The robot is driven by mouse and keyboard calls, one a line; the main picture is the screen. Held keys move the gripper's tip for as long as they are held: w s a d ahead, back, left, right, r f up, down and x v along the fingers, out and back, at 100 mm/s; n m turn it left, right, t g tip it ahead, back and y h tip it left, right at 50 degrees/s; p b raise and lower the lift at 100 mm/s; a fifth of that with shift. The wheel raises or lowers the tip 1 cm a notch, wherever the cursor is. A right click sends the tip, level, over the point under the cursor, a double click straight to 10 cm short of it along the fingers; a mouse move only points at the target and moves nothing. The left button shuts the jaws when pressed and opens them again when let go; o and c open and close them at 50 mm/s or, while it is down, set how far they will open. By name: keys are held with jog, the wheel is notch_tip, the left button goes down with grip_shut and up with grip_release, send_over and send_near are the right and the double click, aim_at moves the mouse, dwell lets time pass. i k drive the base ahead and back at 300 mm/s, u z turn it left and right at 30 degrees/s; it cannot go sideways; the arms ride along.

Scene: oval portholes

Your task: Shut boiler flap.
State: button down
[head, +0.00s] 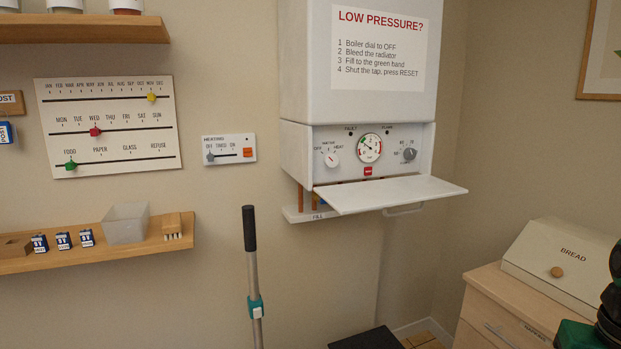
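The white boiler (355,90) hangs on the wall at the upper middle right. Its flap (390,194) is open, folded down and sticking out nearly level below the control panel (367,150). A pale bar handle (402,210) shows under the flap's right part. The panel is exposed, with two dials, a round pressure gauge (370,148) and a small red button (368,171). My gripper is not in view; a dark, partly cut-off shape at the right edge does not show any fingertips.
A long black-handled pole (251,240) stands left of the boiler. A bread box (563,262) sits on a wooden cabinet (497,315) at the lower right. Wooden shelves (150,242) line the left wall. Space before the flap looks clear.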

aim_at(349, 198)
jog(key=k, duration=1.3)
jog(key=z, duration=0.35)
jog(key=i, duration=0.85)
jog(key=u, duration=0.15)
